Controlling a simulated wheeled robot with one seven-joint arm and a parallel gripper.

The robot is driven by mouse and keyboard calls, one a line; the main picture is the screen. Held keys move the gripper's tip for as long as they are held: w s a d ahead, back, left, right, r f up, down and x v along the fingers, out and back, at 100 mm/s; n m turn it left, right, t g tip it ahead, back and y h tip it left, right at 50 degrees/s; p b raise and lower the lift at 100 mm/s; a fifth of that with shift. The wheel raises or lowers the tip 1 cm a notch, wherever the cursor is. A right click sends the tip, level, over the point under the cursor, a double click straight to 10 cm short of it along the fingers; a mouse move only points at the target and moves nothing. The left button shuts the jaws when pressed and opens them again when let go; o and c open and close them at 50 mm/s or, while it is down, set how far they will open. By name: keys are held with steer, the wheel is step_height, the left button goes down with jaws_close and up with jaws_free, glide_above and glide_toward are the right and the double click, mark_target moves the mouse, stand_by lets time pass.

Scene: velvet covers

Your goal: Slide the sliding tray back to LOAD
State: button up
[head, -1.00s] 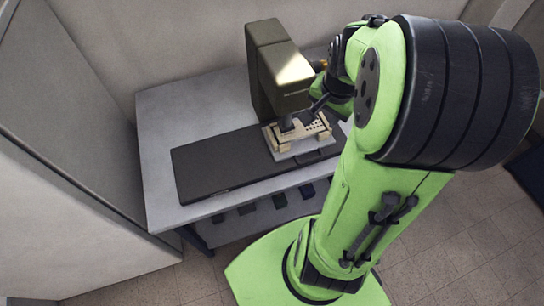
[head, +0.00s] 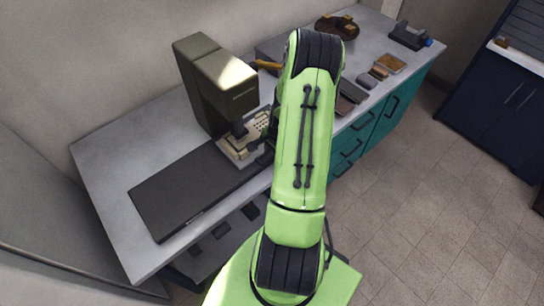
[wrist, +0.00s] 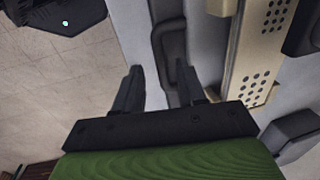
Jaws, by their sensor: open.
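The sliding tray (head: 232,155) is a light grey plate carrying a perforated beige fixture (wrist: 265,45). In the head view it sits at the right part of a long dark base (head: 185,190), beside and partly under the head of an olive press (head: 215,85). A dark grey loop handle (wrist: 170,45) shows in the wrist view, along the tray's edge. My gripper (wrist: 160,78) is open and empty. Its right finger overlaps the handle's near end in the picture; I cannot tell whether they touch. In the head view my arm hides most of the gripper and handle. No LOAD marking is readable.
The dark base is bare to the left of the tray. The press stands behind the tray. Small flat items (head: 368,80) and a dark device (head: 410,36) lie farther right on the grey bench (head: 110,160). Teal drawers (head: 380,125) are below.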

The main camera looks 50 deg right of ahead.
steer(key=shift+w+f, duration=0.15)
steer(key=shift+f, duration=0.45)
steer(key=shift+w+f, duration=0.15)
steer(key=shift+f, duration=0.4)
jaws_close()
